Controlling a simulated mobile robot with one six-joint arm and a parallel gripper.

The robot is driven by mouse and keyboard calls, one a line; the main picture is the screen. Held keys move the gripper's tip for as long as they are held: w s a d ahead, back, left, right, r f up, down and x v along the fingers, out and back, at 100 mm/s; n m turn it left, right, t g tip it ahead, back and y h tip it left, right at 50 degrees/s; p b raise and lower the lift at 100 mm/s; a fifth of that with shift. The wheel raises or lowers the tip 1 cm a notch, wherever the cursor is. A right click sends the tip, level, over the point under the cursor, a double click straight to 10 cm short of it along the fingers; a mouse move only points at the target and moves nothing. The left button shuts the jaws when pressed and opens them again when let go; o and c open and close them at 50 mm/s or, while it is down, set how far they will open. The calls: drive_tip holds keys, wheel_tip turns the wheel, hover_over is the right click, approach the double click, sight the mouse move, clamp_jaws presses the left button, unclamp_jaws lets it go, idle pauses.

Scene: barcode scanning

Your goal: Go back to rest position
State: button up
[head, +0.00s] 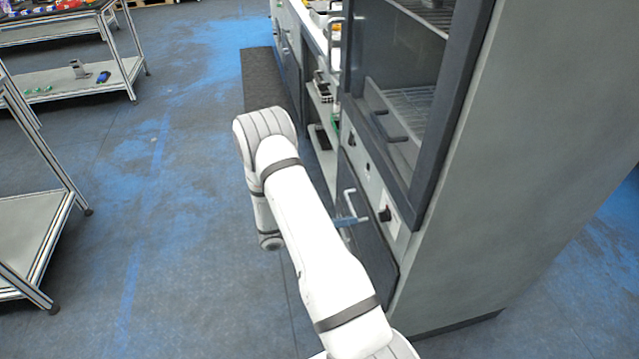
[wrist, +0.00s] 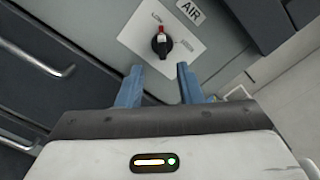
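My gripper (wrist: 158,84) shows in the wrist view with its two blue fingers apart and nothing between them. Just beyond the fingertips is a grey panel with a black and red knob (wrist: 161,42) on a white plate, beside an "AIR" label (wrist: 190,12). I cannot tell from this view how far the fingers are from the panel. In the head view my white arm reaches forward and bends down beside the grey cabinet (head: 540,150). The fingers are mostly hidden there, with a bit of blue (head: 350,220) near a cabinet handle.
The cabinet's glass-fronted upper part (head: 405,85) has wire racks inside. A metal handle (wrist: 35,48) crosses the dark drawer front at left in the wrist view. Metal shelf carts (head: 75,80) stand on the left. The blue-grey floor (head: 160,220) between is clear.

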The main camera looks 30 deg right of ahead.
drive_tip(key=s+a+r+m+g+y+p, duration=0.1)
drive_tip(key=s+a+r+m+y, duration=0.25)
drive_tip(key=r+m, duration=0.35)
drive_tip(key=s+a+r+m+g+y+p, duration=0.1)
drive_tip(key=s+a+r+m+y, duration=0.15)
drive_tip(key=r+m+y, duration=0.45)
drive_tip(key=s+a+r+m+t+y+p, duration=0.1)
drive_tip(key=s+a+r+m+t+y, duration=0.2)
drive_tip(key=a+r, duration=0.4)
drive_tip(key=s+a+r+m+t+y+p, duration=0.1)
drive_tip(key=s+a+r+m+t+y, duration=0.3)
drive_tip(key=r, duration=0.5)
drive_tip(key=s+a+m+t, duration=0.1)
drive_tip(key=s+a+m, duration=0.1)
drive_tip(key=s+m, duration=0.1)
drive_tip(key=shift+a+r+t, duration=0.25)
drive_tip(key=shift+a+t, duration=0.05)
drive_tip(key=shift+a, duration=0.1)
